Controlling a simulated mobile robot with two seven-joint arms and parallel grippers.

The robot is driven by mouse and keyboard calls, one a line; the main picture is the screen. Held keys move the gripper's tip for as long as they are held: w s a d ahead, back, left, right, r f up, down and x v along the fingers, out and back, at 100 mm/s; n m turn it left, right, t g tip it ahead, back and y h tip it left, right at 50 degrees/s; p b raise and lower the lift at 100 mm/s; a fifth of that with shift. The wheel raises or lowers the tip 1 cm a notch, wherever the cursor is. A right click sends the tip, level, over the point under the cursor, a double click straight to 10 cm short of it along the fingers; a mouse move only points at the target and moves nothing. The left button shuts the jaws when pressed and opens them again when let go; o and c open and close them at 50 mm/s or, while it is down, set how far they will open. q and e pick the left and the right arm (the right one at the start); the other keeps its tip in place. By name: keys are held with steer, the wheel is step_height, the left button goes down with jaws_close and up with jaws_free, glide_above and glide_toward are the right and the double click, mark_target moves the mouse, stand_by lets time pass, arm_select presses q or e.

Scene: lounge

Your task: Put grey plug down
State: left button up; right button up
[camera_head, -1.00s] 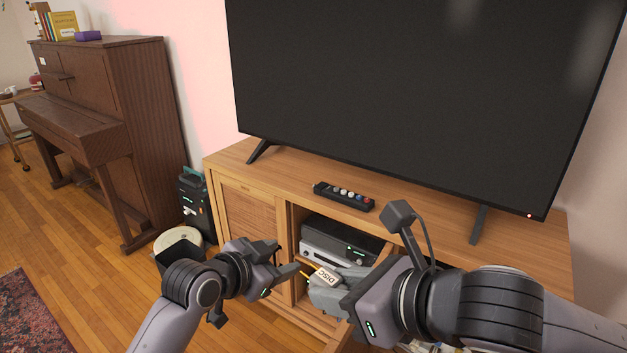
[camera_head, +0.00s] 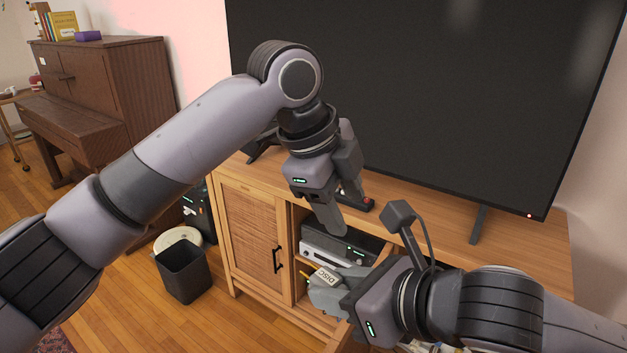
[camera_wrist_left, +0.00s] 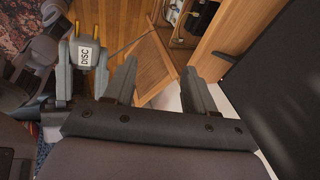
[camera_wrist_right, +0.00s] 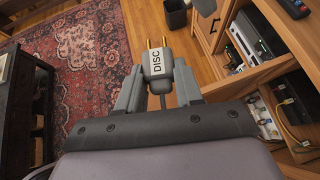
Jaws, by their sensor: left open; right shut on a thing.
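The grey plug (camera_head: 326,280) has a pale label reading DISC and brass prongs. My right gripper (camera_wrist_right: 159,78) is shut on it and holds it up in front of the TV cabinet, prongs pointing away from the gripper in the right wrist view. The plug also shows at the left of the left wrist view (camera_wrist_left: 86,56). My left gripper (camera_head: 346,212) is open and empty, above the plug and near the cabinet's front edge in the head view. Its two fingers stand apart in the left wrist view (camera_wrist_left: 160,70).
The wooden TV cabinet (camera_head: 520,258) carries a large TV (camera_head: 450,90) and a remote (camera_head: 367,204), partly hidden by my left gripper. A silver-and-black device (camera_head: 322,246) sits on its shelf. Cables and adapters (camera_wrist_right: 267,118) lie low in the cabinet area. A dark bin (camera_head: 183,272) stands on the floor.

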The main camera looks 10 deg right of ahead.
mark_target(314, 268)
arm_select(q)
steer(key=s+a+r+m+g+y, duration=0.2)
steer(key=s+a+r+m+y, duration=0.1)
steer(key=s+a+r+y, duration=0.15)
step_height(314, 268, down, 11)
steer(key=shift+d+r, duration=0.1)
stand_by(0.5)
steer(key=shift+w, duration=0.1)
steer(key=c, duration=0.9)
arm_select(e)
steer(key=o, duration=1.1)
steer(key=shift+o, duration=0.2)
